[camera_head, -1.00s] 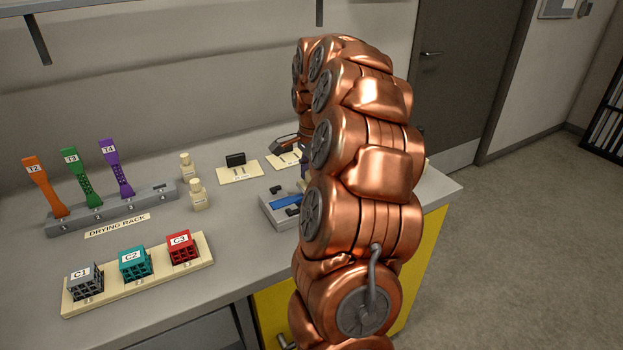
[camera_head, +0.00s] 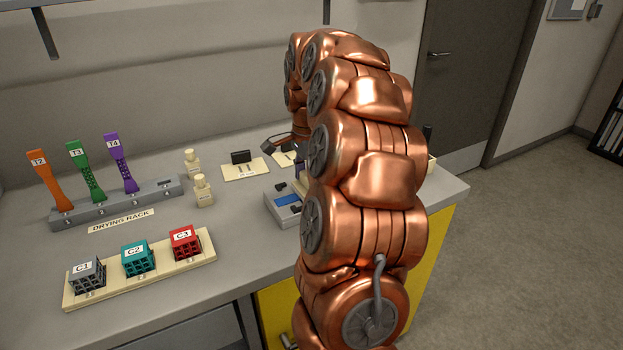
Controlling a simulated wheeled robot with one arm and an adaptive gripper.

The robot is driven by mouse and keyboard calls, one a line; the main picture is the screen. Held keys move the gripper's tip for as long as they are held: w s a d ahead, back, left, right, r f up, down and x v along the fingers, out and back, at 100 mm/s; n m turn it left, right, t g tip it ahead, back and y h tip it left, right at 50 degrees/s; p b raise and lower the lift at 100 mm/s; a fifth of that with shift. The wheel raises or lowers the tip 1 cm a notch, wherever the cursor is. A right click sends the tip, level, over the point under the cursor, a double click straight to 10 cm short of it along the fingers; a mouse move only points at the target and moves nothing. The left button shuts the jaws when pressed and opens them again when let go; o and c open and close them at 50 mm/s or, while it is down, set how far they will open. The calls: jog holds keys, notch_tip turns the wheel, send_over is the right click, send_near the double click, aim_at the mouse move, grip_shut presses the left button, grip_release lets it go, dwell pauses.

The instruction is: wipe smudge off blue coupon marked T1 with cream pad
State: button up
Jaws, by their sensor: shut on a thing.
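A blue piece (camera_head: 286,199) lies in a grey tray (camera_head: 284,218) on the bench, with small dark parts around it. I take it as the blue coupon; no T1 mark or smudge can be made out. My copper arm covers the tray's right side. Only a sliver of my gripper (camera_head: 300,174) shows at the arm's left edge, above the tray. It is shut, with a pale bit beneath it that fits the cream pad, mostly hidden. I cannot tell whether the pad touches the coupon.
A drying rack (camera_head: 166,189) holds orange T2, green T3 and purple T4 coupons upright. Cubes C1, C2 and C3 sit on a cream board (camera_head: 150,284) in front. Two cream bottles (camera_head: 203,191) and a plate with a black block (camera_head: 241,157) stand left of my arm.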

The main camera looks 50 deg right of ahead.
jog(key=shift+d, duration=0.1)
jog(key=shift+s+d+r+b, duration=0.15)
jog(key=shift+s+d, duration=0.15)
jog(key=shift+d, duration=0.4)
jog(key=shift+s+d+f+b, duration=0.15)
jog(key=shift+s+d, duration=0.1)
jog(key=shift+d, duration=0.45)
jog(key=shift+r, duration=0.1)
jog(key=shift+a, duration=0.15)
jog(key=shift+w+a+b, duration=0.2)
jog(key=shift+a+b, duration=0.2)
jog(key=shift+a, duration=0.05)
jog(key=shift+w+a+b, duration=0.2)
jog(key=shift+a, duration=0.3)
jog(key=shift+w+a+b, duration=0.15)
jog(key=shift+a+b, duration=0.05)
jog(key=shift+a, duration=0.3)
jog(key=shift+d, duration=0.15)
